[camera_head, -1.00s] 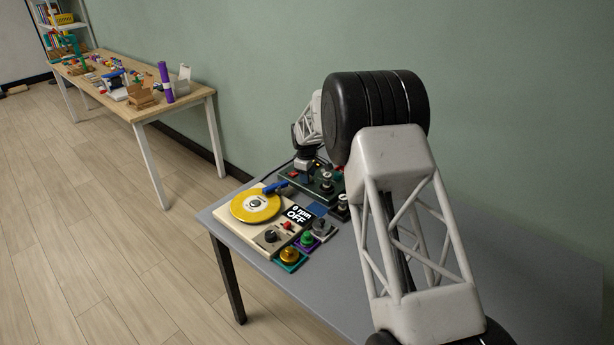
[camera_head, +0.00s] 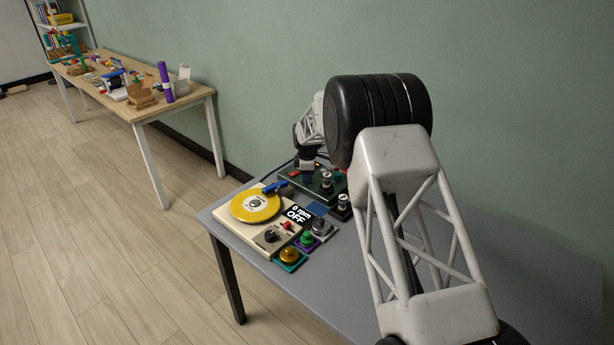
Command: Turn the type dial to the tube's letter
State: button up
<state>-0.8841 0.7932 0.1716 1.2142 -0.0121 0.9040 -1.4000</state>
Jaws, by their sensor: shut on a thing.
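The dark green tester box (camera_head: 321,189) stands on the grey table, behind the cream turntable unit. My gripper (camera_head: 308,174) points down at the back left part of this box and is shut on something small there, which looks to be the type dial. The fingers hide the dial, so its pointer and letters cannot be read. A tube with a silvery top (camera_head: 326,178) stands upright on the box, right of my gripper. Its letter is too small to read. A similar tube-like piece (camera_head: 343,202) stands nearer the front right.
My large arm links cover the table's right part. A wooden table (camera_head: 190,101) stands far left.

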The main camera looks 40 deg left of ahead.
jog(key=o, duration=0.9)
jog(key=shift+s+d+r, duration=0.1)
jog(key=shift+r, duration=1.85)
jog(key=shift+s+d+r, duration=0.1)
jog(key=shift+r, duration=1.85)
